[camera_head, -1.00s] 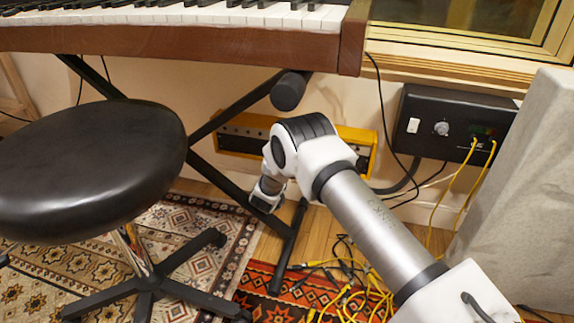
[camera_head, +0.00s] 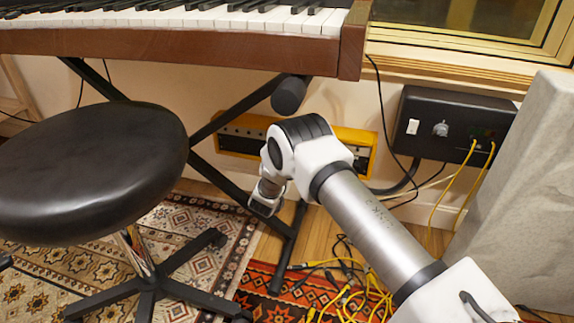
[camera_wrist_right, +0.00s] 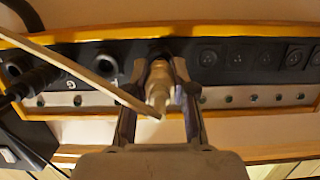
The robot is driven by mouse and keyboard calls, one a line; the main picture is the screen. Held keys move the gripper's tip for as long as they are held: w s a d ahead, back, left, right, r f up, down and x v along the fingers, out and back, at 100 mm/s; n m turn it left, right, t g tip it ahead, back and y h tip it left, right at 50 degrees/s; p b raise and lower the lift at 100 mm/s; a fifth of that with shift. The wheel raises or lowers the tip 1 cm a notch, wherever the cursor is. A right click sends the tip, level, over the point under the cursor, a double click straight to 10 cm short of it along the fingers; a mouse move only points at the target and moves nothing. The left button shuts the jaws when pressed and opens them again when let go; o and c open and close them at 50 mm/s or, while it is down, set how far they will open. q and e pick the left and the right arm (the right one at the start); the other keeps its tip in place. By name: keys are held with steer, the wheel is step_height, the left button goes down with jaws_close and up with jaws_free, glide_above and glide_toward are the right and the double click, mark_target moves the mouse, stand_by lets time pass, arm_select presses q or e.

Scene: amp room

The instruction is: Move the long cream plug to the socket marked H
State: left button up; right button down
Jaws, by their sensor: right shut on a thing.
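In the right wrist view my right gripper (camera_wrist_right: 158,100) is shut on the cream plug (camera_wrist_right: 160,84), with one finger on each side. The plug points toward the socket panel (camera_wrist_right: 215,58), a black strip in a yellow frame. I cannot tell whether its tip is inside a socket. A pale cream lead (camera_wrist_right: 85,75) crosses from the upper left to the plug. In the head view my right gripper (camera_head: 265,204) is small beside the stand leg, and the plug is hidden there. The panel's yellow frame (camera_head: 355,135) shows behind my arm. I cannot read a socket letter H.
Dark plugs (camera_wrist_right: 28,80) fill sockets left of the gripper; empty sockets (camera_wrist_right: 237,58) lie to its right. A black stool (camera_head: 90,170), the keyboard (camera_head: 180,40) with its crossed stand, a black box (camera_head: 450,125) and yellow cables (camera_head: 350,295) surround my arm.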

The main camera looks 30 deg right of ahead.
steer(key=shift+p+v, duration=0.7)
steer(key=shift+v, duration=0.3)
steer(key=shift+a+f, duration=0.1)
steer(key=shift+f, duration=0.1)
steer(key=v, duration=0.1)
steer(key=p+v, duration=0.1)
steer(key=p, duration=0.1)
steer(key=shift+s+a+f, duration=0.2)
steer(key=shift+s+a, duration=0.1)
steer(key=shift+s, duration=0.05)
